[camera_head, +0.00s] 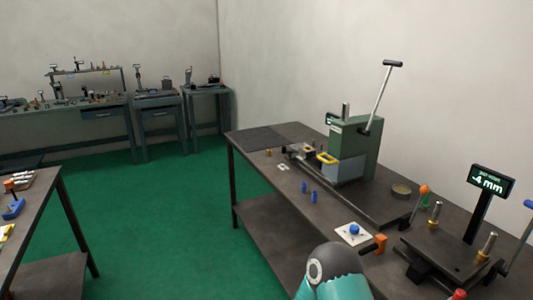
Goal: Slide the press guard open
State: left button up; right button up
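A green press-like machine (358,142) stands toward the back of the dark workbench (262,148), with a long lever (379,97) rising from it. A teal and grey link of my arm shows at the bottom centre, in front of the bench and well short of the press. Neither gripper's fingers are in view.
Two blue pegs (313,197) stand near the bench's front edge. A display reading -4 mm (490,183) stands at right above a dark fixture (445,250).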

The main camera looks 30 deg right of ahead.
aim_at(338, 172)
jog(key=z, duration=0.15)
jog(key=i, duration=1.25)
jog(key=z, duration=0.75)
